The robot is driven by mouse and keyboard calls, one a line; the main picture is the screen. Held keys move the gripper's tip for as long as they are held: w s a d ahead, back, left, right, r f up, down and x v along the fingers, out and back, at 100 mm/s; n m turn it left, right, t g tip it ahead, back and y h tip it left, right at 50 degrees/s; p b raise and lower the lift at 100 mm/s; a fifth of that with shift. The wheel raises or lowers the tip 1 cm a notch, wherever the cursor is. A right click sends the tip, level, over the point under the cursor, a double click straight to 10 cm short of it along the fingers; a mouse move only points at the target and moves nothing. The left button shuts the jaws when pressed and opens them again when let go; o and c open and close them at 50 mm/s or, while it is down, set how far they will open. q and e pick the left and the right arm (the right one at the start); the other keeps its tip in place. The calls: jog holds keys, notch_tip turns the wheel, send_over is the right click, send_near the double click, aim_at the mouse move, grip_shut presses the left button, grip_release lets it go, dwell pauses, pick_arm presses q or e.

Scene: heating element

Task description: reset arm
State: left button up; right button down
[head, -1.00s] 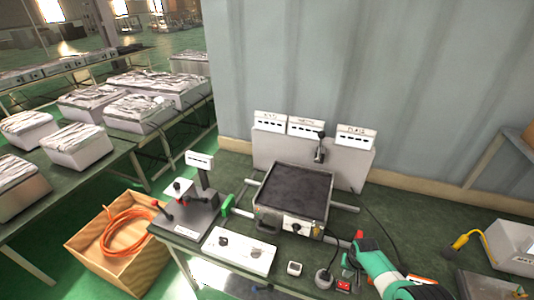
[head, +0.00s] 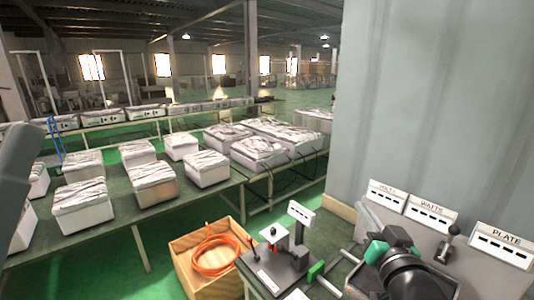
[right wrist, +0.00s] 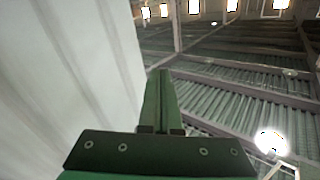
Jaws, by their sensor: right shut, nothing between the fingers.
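My right gripper (head: 378,253) is folded up at the lower right of the head view, green beside the black wrist parts. It stands in front of the hot-plate unit (head: 366,282) and hides most of it. In the right wrist view my green fingers (right wrist: 158,85) point up and are closed together with nothing between them. The grey wall and the roof show behind them. A grey piece of my arm (head: 15,165) shows at the left edge of the head view. My left gripper is not in view.
Meter boxes labelled VOLTS (head: 386,196), WATTS (head: 431,214) and PLATE (head: 500,246) stand behind my right arm. A grey wall (head: 430,100) rises close behind them. A wooden crate (head: 183,268) holds an orange cable (head: 213,252). Benches with several covered units fill the left.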

jog(key=s+a+r+n+t+y, duration=0.25)
jog(key=s+r+t, duration=0.65)
jog(key=s+r, duration=1.35)
notch_tip(320, 180, up, 14)
jog(key=s+n+p, duration=0.1)
jog(key=p, duration=1.2)
jog(key=shift+s+a+f, duration=0.2)
jog(key=shift+a, duration=0.15)
